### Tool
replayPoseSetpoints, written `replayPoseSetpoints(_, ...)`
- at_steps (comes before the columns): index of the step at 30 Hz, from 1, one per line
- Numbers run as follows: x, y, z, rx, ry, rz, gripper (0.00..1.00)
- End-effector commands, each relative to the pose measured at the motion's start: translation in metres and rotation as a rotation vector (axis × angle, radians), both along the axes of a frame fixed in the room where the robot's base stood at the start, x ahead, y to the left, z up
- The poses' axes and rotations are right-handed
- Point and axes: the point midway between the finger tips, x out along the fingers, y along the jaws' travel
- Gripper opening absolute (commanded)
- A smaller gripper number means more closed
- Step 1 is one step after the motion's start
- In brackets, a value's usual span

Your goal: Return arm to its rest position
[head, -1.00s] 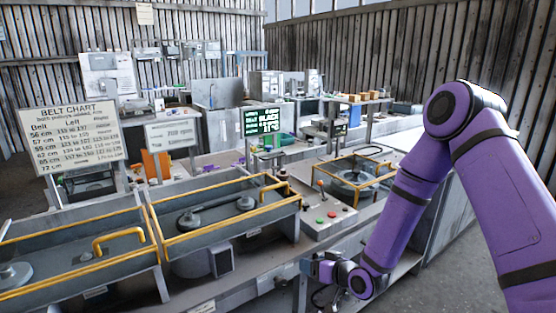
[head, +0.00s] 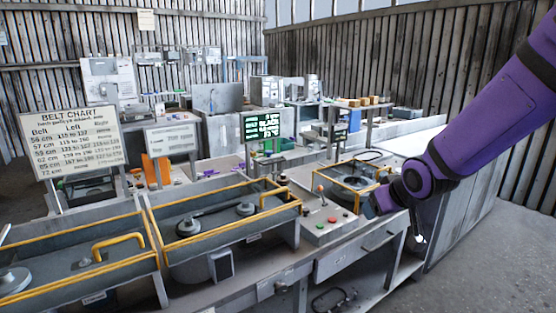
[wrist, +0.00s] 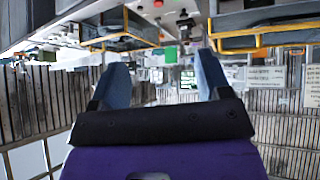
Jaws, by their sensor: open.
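My purple arm comes in from the right in the head view. My gripper (head: 372,205) is at its lower end, by the front right of the bench, near the yellow-railed round fixture (head: 356,183). Its fingers are small and partly hidden there. In the wrist view my gripper (wrist: 160,90) shows two blue-grey fingers spread apart with nothing between them. The room appears upside down in that view.
A control box (head: 322,220) with a red lever and coloured buttons stands left of my gripper. Yellow-railed trays (head: 215,215) with pulleys line the bench further left. A belt chart sign (head: 72,137) stands behind them. Open floor (head: 480,240) lies at the right.

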Motion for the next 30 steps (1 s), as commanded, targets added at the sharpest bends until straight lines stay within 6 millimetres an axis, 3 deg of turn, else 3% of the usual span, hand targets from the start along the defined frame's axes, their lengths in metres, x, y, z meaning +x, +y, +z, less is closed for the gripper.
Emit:
replayPoseSetpoints(1, -0.011, -0.006, 0.015, -0.011, 0.003, -0.021, 0.71)
replayPoseSetpoints(6, -0.051, -0.024, 0.051, -0.034, 0.048, -0.092, 0.71)
replayPoseSetpoints(15, -0.137, -0.046, 0.101, -0.024, 0.131, -0.196, 0.71)
replayPoseSetpoints(24, -0.227, -0.057, 0.127, 0.034, 0.220, -0.261, 0.71)
replayPoseSetpoints(30, -0.260, -0.058, 0.131, 0.063, 0.259, -0.272, 0.71)
